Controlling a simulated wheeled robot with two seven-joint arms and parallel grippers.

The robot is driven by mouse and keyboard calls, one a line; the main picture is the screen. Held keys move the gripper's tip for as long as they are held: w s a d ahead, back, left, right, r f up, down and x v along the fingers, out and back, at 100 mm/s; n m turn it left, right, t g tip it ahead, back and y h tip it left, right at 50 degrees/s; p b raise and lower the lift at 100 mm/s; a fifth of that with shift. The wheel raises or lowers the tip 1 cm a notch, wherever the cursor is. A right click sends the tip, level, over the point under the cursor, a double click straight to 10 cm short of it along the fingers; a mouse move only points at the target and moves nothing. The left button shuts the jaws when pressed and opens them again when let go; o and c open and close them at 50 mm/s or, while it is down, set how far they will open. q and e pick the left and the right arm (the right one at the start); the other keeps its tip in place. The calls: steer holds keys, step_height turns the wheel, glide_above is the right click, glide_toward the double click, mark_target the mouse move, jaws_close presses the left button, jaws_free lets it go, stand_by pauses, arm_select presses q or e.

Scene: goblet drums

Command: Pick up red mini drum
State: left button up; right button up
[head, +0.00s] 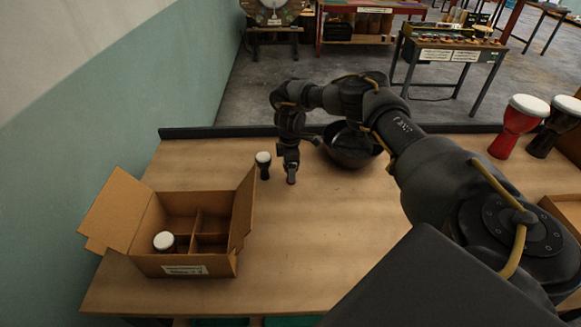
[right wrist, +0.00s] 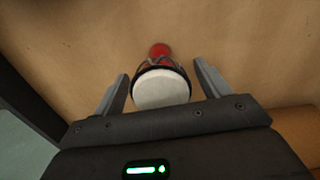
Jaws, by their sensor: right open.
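The red mini drum shows in the right wrist view (right wrist: 160,50), with a round white head (right wrist: 161,89), a dark rim with dark cords, and a red foot. My right gripper (right wrist: 158,84) is open, with one finger on each side of the drum and gaps visible on both sides. In the head view my right gripper (head: 291,179) points down near the middle of the table and largely hides the red mini drum. A dark mini drum with a white head (head: 263,168) stands upright just left of it. My left gripper is not in view.
An open cardboard box (head: 185,263) with dividers stands at the left, a white-headed drum (head: 164,241) in its front left compartment. A dark bowl (head: 352,150) sits behind the gripper. Large red (head: 515,130) and dark (head: 550,130) drums stand at right. The front middle of the table is clear.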

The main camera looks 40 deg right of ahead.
steer(key=shift+f, duration=0.2)
steer(key=shift+s+r, duration=0.1)
steer(key=shift+s, duration=0.1)
steer(key=shift+w, duration=0.1)
steer(key=c, duration=1)
steer(key=shift+c, duration=0.3)
steer(key=shift+r, duration=0.1)
